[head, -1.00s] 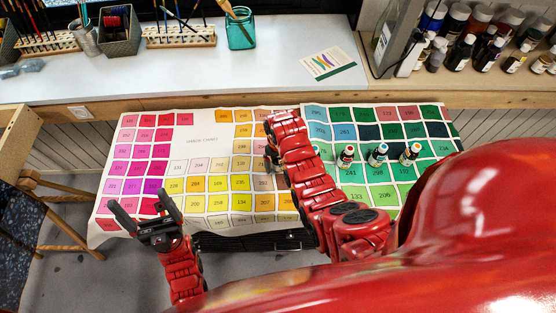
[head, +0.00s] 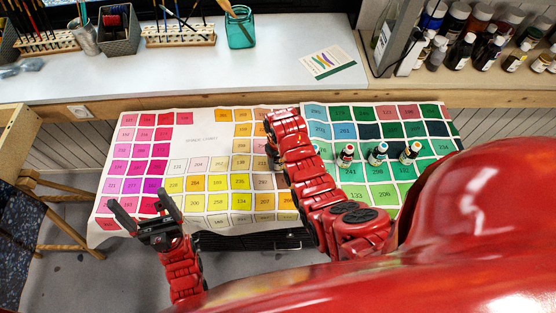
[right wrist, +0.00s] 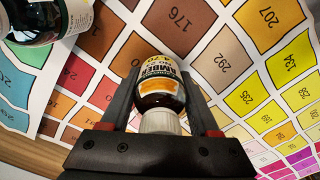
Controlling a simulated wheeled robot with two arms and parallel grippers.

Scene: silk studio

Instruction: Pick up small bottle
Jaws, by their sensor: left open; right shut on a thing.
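A small bottle (right wrist: 160,82) with a white cap and a yellow label reading "AMBER" is between the fingers of my right gripper (right wrist: 162,100) in the right wrist view. The gripper is shut on it. In the head view my right arm hides most of this gripper and its bottle. Other small bottles stand on the colour chart in the head view: a red one (head: 346,155), a blue one (head: 377,153) and an orange one (head: 411,153). My left gripper (head: 144,207) is open and empty, near the chart's lower left corner.
The numbered colour chart cloth (head: 200,141) covers the low table. Another dark bottle (right wrist: 42,22) is close by at upper left in the right wrist view.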

